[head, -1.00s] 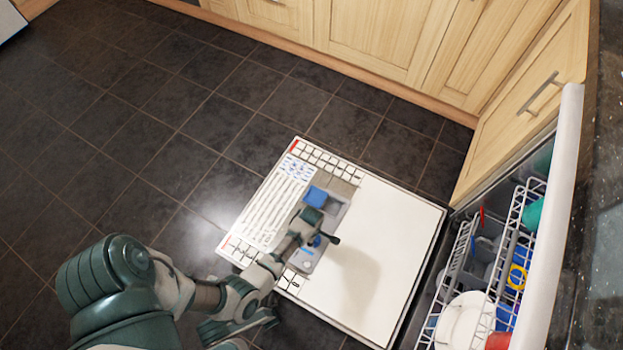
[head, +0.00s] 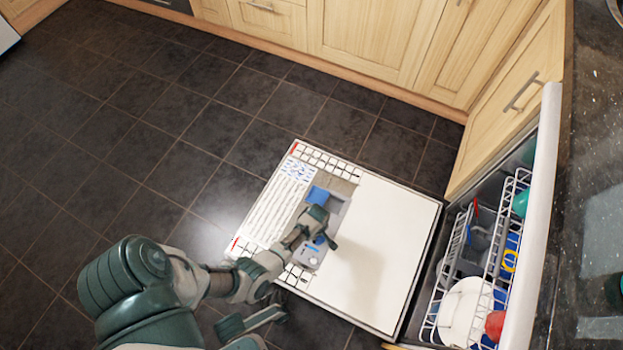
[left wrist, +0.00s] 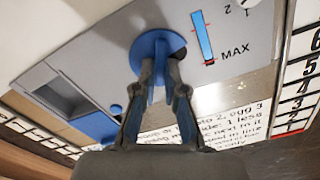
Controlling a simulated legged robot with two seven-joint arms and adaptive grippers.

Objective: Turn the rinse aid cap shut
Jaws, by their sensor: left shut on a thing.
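The rinse aid cap (left wrist: 146,46) is a round blue disc with a raised fin across it, on the grey dispenser panel in the left wrist view. My left gripper (left wrist: 161,72) is shut on the fin, with a finger on either side. The cap sits against the panel. In the head view my left gripper (head: 326,241) is over the dispenser (head: 311,259), which is set in the lowered dishwasher door (head: 385,255). The gripper partly hides the cap there.
A blue lid (head: 318,195) lies beside the dispenser's open compartment. A scale marked MAX (left wrist: 203,40) is right of the cap. The loaded dish rack (head: 478,265) stands right of the door. Wooden cupboards (head: 375,45) line the back. Dark floor tiles (head: 130,130) at left are clear.

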